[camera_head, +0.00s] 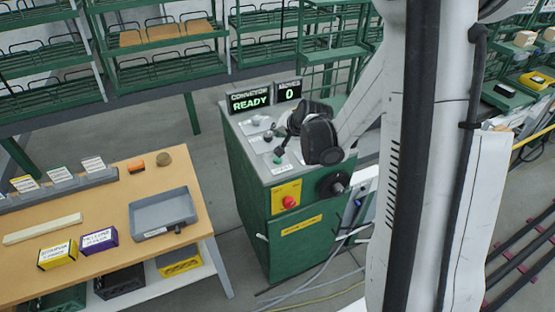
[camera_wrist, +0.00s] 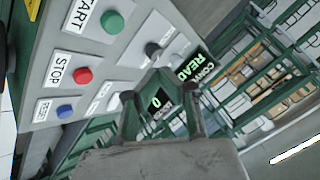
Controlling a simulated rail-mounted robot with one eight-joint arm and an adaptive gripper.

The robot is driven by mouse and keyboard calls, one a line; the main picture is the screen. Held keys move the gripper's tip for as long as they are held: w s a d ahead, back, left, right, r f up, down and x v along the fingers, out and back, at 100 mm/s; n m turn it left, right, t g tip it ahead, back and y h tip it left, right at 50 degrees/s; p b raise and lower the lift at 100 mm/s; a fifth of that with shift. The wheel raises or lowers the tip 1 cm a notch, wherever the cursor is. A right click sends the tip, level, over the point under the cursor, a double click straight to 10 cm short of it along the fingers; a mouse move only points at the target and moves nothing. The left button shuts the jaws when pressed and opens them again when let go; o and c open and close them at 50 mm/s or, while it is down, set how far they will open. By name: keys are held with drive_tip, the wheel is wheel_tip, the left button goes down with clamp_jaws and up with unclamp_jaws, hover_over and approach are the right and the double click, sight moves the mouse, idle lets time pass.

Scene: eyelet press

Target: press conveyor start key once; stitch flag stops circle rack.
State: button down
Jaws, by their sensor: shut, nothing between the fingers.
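The control console (camera_head: 258,222) is a green cabinet with a grey sloped top. In the wrist view, its green key (camera_wrist: 113,22) is beside a START label, above a red STOP key (camera_wrist: 83,75) and a blue key (camera_wrist: 65,110). My gripper (camera_head: 281,150) is shut and empty over the console top, its tip close to a green key (camera_head: 277,160); contact cannot be told. My gripper also shows in the wrist view (camera_wrist: 156,76). The console displays read CONVEYOR READY (camera_head: 250,99) and 0 (camera_head: 289,94). I cannot identify a stitch flag or circle rack.
A red knob on a yellow plate (camera_head: 289,202) is on the console's front. A wooden table (camera_head: 112,197) with a grey tray (camera_head: 163,213) and small boxes stands at left. Green wire racks (camera_head: 160,62) line the back. Cables lie on the floor.

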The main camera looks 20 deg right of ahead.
drive_tip(key=b, duration=0.4)
hover_over(278, 159)
wheel_tip(278, 159, down, 6)
drive_tip(key=shift+f, duration=0.25)
drive_tip(key=shift+f+b, duration=0.65)
drive_tip(key=shift+f, duration=0.05)
drive_tip(key=shift+f+b, duration=0.15)
drive_tip(key=shift+b, duration=0.15)
idle(0.3)
drive_tip(key=shift+f+b, duration=0.25)
drive_tip(key=shift+b, duration=0.1)
